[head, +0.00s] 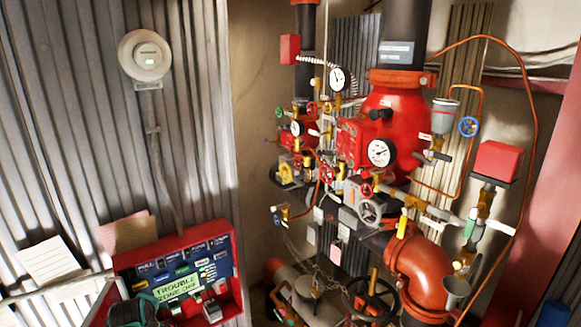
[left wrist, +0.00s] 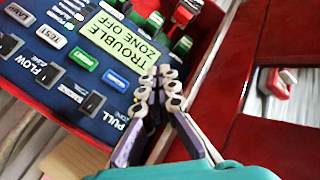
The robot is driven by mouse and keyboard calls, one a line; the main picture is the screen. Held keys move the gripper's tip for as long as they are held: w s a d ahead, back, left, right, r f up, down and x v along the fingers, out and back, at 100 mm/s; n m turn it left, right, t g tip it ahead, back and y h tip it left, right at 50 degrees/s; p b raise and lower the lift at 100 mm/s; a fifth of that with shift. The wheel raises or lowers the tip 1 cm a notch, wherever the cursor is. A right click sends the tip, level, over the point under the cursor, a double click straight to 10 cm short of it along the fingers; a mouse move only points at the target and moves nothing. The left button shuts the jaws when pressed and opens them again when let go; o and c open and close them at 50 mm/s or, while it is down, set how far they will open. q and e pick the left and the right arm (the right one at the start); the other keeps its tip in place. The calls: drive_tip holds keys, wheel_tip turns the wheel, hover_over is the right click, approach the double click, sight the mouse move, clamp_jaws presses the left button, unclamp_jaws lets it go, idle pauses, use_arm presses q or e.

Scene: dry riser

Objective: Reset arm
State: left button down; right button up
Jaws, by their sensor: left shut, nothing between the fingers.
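A red control box (head: 238,283) with a dark blue panel (head: 222,257) is at the lower left in the head view. Its lit green display (head: 178,289) reads "TROUBLE ZONE OFF"; the display also shows in the left wrist view (left wrist: 128,40). The blue panel (left wrist: 65,88) carries labelled buttons and black switches there. My left gripper (left wrist: 165,73) is shut and empty, with its fingertips over the panel's edge by the display and a blue button (left wrist: 116,80); contact cannot be told. I cannot tell which part is the reset arm.
Red valves, gauges and pipes (head: 385,130) fill the right of the head view. A round white device (head: 145,55) is on the corrugated wall. Paper sheets (head: 48,260) are left of the box. A red clip-like part (left wrist: 185,14) stands near the display.

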use_arm(q)
drive_tip(key=s+d+f+m+h+b, duration=0.2)
drive_tip(key=s+d+f+m+b, duration=0.6)
drive_tip(key=s+d+f+b, duration=0.2)
drive_tip(key=s+d+f+m+g+h+b, duration=0.1)
drive_tip(key=s+d+f+m+h+b, duration=0.1)
drive_tip(key=s+d+f+m+b, duration=0.6)
drive_tip(key=s+d+f+b, duration=0.2)
drive_tip(key=d+f+b, duration=0.4)
drive_tip(key=d+b, duration=0.3)
drive_tip(key=shift+f+m, duration=0.2)
drive_tip(key=shift+m, duration=0.2)
